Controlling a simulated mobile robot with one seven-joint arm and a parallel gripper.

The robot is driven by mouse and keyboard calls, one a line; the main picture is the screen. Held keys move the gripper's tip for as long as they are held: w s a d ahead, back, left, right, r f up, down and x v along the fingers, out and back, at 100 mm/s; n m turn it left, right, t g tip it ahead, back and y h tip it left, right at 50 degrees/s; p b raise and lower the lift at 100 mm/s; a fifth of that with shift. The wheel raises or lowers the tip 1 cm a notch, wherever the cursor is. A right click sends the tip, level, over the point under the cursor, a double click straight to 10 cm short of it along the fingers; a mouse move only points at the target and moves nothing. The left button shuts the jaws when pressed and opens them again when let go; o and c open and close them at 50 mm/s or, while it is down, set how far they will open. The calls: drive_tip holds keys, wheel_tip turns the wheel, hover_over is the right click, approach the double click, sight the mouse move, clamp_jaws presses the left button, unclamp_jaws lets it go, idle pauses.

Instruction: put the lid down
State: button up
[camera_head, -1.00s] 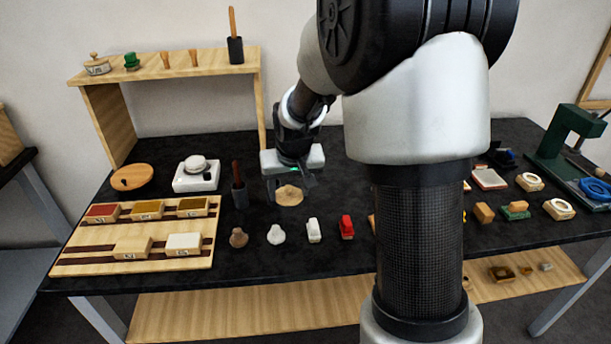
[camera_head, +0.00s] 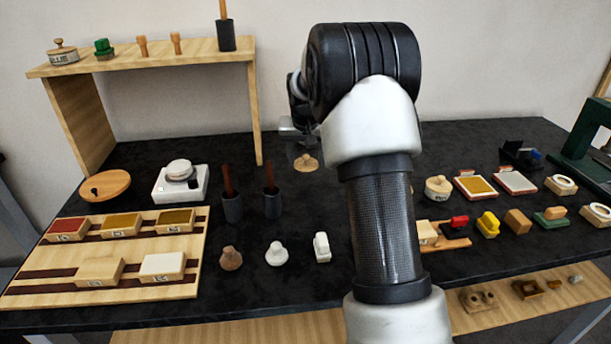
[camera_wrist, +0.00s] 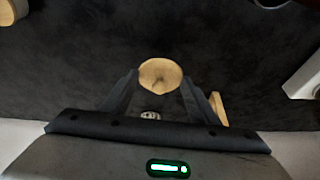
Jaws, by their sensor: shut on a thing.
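The lid (camera_head: 306,162) is a small round piece of pale wood with a knob. My gripper (camera_head: 298,138) is shut on it, and the lid hangs just below the fingers over the back middle of the black table (camera_head: 330,265). In the wrist view the lid (camera_wrist: 160,75) shows as a wooden disc between my two dark fingertips (camera_wrist: 159,85). I cannot tell how high it is above the table. My arm hides part of the table to the right of it.
Two dark pots with brown handles (camera_head: 231,205) (camera_head: 272,202) stand left of the lid. A white scale (camera_head: 180,184) and a round wooden board (camera_head: 105,186) are further left. A lidded wooden pot (camera_head: 437,188) stands right of my arm. A shelf (camera_head: 150,60) rises behind at left.

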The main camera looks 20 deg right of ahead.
sight(306, 167)
wheel_tip(306, 167, down, 5)
drive_tip(key=shift+r+b, duration=0.1)
drive_tip(key=shift+b, duration=0.35)
drive_tip(key=o, duration=1)
drive_tip(key=shift+f, duration=0.2)
drive_tip(key=shift+r, duration=0.1)
